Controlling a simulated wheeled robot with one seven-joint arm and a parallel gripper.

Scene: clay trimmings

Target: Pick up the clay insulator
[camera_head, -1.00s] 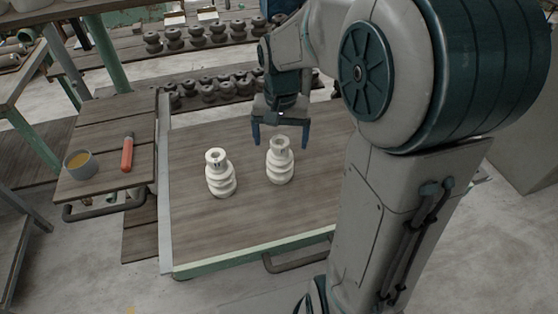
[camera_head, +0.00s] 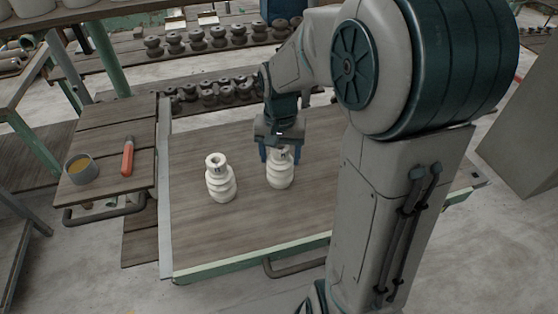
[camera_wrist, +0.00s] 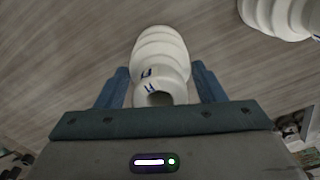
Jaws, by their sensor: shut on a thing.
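Two white ribbed clay insulators stand upright on the wooden table (camera_head: 230,240). My gripper (camera_head: 279,154) has come down over the right insulator (camera_head: 280,176), and its blue fingers are shut on the upper part. In the wrist view this insulator (camera_wrist: 160,55) lies between my two fingers (camera_wrist: 160,88), with small blue marks near its hollow top end. The insulator still appears to rest on the table. The left insulator (camera_head: 220,182) stands a short way to the left, clear of my gripper; it also shows at the top right of the wrist view (camera_wrist: 278,15).
A side table (camera_head: 105,150) at the left holds a grey cup (camera_head: 81,168) of yellowish liquid and a red-handled tool (camera_head: 128,158). Racks of dark insulators (camera_head: 205,92) stand behind the table. The table's front and left areas are bare.

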